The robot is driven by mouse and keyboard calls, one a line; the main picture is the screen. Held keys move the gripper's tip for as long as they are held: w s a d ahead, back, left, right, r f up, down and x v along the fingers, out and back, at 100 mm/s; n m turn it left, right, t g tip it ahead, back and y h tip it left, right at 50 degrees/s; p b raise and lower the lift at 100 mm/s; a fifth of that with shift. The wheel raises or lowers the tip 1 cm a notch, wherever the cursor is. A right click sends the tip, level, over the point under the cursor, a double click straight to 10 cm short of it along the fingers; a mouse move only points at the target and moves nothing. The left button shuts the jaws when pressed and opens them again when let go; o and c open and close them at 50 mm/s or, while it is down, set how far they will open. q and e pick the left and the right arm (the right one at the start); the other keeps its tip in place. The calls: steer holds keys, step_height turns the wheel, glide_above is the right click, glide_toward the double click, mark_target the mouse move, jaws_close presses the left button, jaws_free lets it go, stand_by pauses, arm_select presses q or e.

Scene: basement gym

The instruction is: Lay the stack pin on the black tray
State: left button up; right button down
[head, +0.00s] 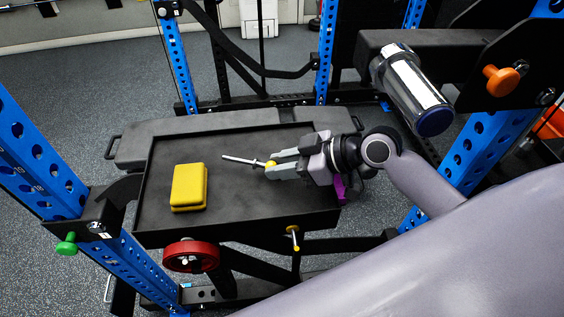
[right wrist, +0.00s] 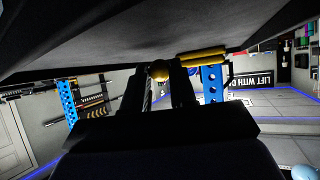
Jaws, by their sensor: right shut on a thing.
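The stack pin (head: 241,161) is a thin silver rod with a yellow ball knob, which shows between the fingers in the right wrist view (right wrist: 159,70). My right gripper (head: 271,166) is shut on it at the knob end, and the rod points left over the black tray (head: 235,205). I cannot tell whether the rod touches the tray floor. The tray is wide, with a low rim, and its surface fills the top of the right wrist view (right wrist: 130,40). My left gripper is not in view.
A yellow block (head: 189,187) lies on the tray's left part. Blue rack uprights (head: 177,65) stand around it, and a bench (head: 135,150) lies behind it.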

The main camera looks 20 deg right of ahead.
steer(key=shift+f+b, duration=0.45)
steer(key=shift+f, duration=0.15)
steer(key=c, duration=0.9)
jaws_free()
steer(key=shift+r, duration=0.1)
steer(key=shift+r, duration=0.2)
steer(key=v, duration=1.2)
steer(key=shift+r, duration=0.4)
